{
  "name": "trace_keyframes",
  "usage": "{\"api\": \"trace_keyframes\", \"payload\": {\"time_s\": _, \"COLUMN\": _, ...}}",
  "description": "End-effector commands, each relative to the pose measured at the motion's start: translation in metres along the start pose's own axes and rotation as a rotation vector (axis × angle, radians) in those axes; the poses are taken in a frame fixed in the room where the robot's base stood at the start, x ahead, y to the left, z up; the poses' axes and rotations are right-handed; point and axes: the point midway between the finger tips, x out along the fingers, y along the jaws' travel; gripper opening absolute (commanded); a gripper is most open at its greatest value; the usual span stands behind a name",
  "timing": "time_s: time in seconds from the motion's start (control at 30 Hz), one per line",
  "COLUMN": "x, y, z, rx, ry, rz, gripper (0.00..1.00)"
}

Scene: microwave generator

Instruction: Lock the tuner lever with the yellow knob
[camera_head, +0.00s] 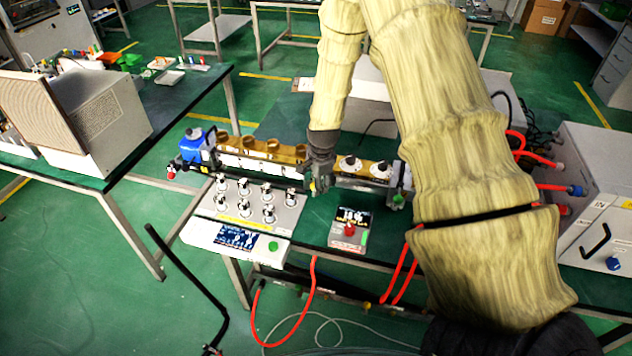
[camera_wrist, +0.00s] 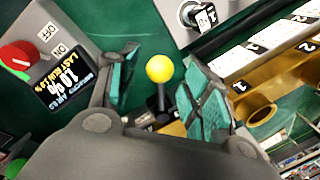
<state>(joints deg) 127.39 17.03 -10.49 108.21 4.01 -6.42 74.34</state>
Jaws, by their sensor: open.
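In the wrist view the yellow knob (camera_wrist: 159,69) is a round ball on top of a dark tuner lever (camera_wrist: 161,105). My gripper (camera_wrist: 158,90) is open, with one teal-padded finger on each side of the knob and lever; a gap shows between the knob and each finger. In the head view my gripper (camera_head: 321,182) is over the waveguide assembly on the table, near its middle, and the yellow knob is hard to make out there. The lever's lower end is partly hidden by my gripper's body.
A grey control box (camera_head: 250,208) with several knobs stands left of my gripper. A small box with a red knob (camera_head: 349,229) and a display stands in front. The brass waveguide (camera_head: 262,147) runs behind. A large grey unit (camera_head: 590,190) with red cables is at the right.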

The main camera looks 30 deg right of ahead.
Motion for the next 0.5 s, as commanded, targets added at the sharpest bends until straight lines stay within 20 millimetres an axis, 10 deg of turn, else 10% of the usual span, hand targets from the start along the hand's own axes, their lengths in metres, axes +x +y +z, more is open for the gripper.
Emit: {"api": "trace_keyframes", "payload": {"time_s": 0.5, "x": 0.0125, "y": 0.0009, "z": 0.0001, "rx": 0.0, "ry": -0.001, "rz": 0.001, "gripper": 0.49}}
